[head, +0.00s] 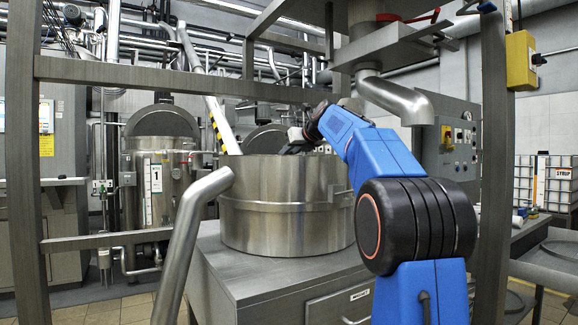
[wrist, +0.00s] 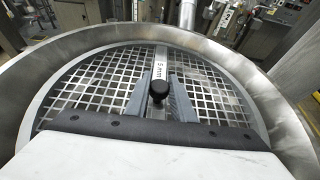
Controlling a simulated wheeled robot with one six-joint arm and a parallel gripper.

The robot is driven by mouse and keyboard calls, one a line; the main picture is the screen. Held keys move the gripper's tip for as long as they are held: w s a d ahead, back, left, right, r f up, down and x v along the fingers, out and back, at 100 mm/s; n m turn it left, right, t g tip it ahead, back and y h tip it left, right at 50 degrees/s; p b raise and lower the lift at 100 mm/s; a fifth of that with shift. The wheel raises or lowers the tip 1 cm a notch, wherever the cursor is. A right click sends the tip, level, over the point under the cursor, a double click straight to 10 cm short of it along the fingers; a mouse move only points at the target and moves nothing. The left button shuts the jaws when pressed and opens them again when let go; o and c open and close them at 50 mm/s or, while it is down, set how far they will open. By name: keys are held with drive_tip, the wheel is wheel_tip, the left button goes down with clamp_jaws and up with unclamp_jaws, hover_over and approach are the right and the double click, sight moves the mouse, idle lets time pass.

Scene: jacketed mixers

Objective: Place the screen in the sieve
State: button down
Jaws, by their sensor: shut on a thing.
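The screen (wrist: 161,62) is a round metal grid with a crossbar marked "5 mm" and a black knob (wrist: 158,88) at its middle. My gripper (wrist: 159,92) has its two grey fingers on either side of the knob and is shut on it. The sieve (head: 285,210) is a wide steel drum on a grey cabinet. In the wrist view the sieve's wall (wrist: 285,115) rings the screen, which lies within the rim. In the head view my gripper (head: 296,141) is over the drum's top, and the screen is hidden. I cannot tell whether the screen rests on a ledge.
A steel frame post (head: 493,160) stands at the right, with crossbars on the left. A bent pipe (head: 190,240) rises in front of the drum's left side. A spout (head: 395,98) hangs above right. The grey cabinet (head: 265,275) has a labelled drawer.

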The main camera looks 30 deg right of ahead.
drive_tip(key=shift+a+f, duration=0.1)
drive_tip(key=shift+f, duration=1.9)
drive_tip(key=c, duration=1.5)
unclamp_jaws()
drive_tip(key=shift+f, duration=0.15)
drive_tip(key=shift+s, duration=0.1)
drive_tip(key=v, duration=1.2)
